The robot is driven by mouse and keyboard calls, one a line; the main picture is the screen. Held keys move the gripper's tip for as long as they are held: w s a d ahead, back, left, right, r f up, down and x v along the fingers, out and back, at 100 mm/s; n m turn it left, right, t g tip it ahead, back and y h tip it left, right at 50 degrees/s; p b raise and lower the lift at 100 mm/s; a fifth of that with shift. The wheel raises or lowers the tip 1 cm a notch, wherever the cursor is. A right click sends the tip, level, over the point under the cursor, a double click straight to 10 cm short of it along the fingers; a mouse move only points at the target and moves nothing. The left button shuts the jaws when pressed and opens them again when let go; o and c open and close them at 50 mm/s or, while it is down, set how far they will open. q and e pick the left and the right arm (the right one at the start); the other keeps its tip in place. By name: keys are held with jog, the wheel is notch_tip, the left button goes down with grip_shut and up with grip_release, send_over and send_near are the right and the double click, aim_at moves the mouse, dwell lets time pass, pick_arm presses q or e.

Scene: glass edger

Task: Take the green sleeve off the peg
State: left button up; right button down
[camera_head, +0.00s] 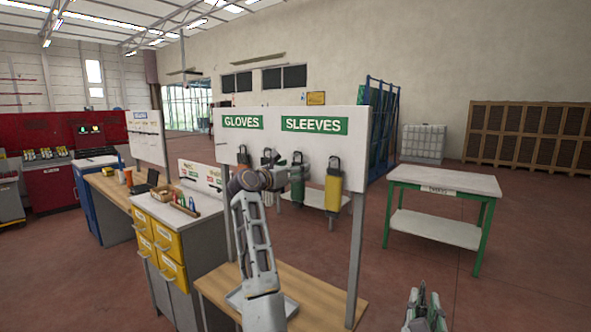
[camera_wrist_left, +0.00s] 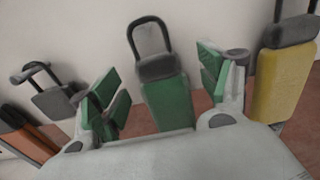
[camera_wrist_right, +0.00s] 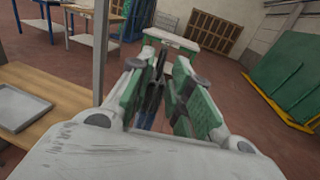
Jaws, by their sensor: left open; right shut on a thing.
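The green sleeve (camera_wrist_left: 168,102) hangs by its dark loop on the white board, with a grey cuff at its top. It also shows in the head view (camera_head: 298,188), partly behind my left gripper. The peg itself is hard to make out. My left gripper (camera_wrist_left: 163,90) is open in front of the sleeve, one green-padded finger to each side, apart from it as seen. My right gripper (camera_head: 426,312) is low at the right in the head view. In its wrist view (camera_wrist_right: 160,95) the fingers are close together on something dark that I cannot identify.
A yellow sleeve (camera_head: 333,190) hangs right of the green one; gloves hang to the left. The board (camera_head: 290,112) reads GLOVES and SLEEVES. A wooden bench (camera_head: 320,290) stands below with a grey tray. A green-legged table (camera_head: 440,182) stands at the right.

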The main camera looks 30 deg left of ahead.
pick_arm(q)
jog(key=shift+w, duration=0.45)
jog(key=c, duration=1.1)
jog(key=shift+r+p, duration=0.6)
jog(key=shift+p, duration=0.35)
jog(key=shift+s, duration=0.15)
jog(key=s+p, duration=0.2)
jog(key=s, duration=0.5)
jog(key=shift+a, duration=0.25)
dwell(0.9)
jog(key=shift+s, duration=0.1)
dwell(0.3)
